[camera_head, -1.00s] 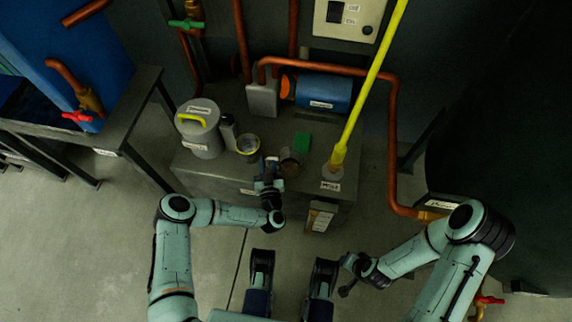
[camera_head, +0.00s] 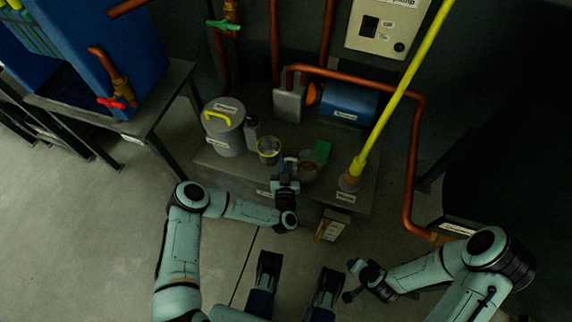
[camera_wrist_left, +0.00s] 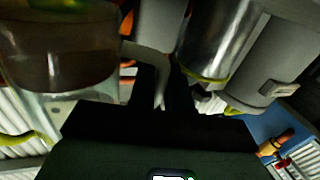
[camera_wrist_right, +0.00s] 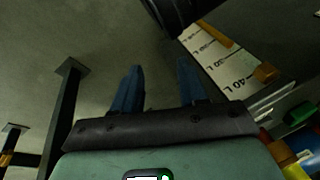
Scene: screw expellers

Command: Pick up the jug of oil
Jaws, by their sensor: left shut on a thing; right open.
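The jug of oil (camera_head: 308,172) is a clear vessel with dark brown liquid, near the front edge of the grey bench top (camera_head: 225,170). In the left wrist view the jug (camera_wrist_left: 62,55) fills the upper left, and its pale handle (camera_wrist_left: 150,68) lies between the fingers. My left gripper (camera_head: 287,166) is shut on the handle, at the jug's left side. I cannot tell whether the jug's base touches the bench. My right gripper (camera_head: 351,281) is open and empty, low in front of the bench. Its spread fingers also show in the right wrist view (camera_wrist_right: 158,85).
A grey lidded container (camera_head: 224,136), a yellow-rimmed beaker (camera_head: 268,152) and a green block (camera_head: 321,151) are close to the jug. A yellow pole (camera_head: 395,95) slants up from the bench. A copper pipe (camera_head: 414,165) runs down its right side.

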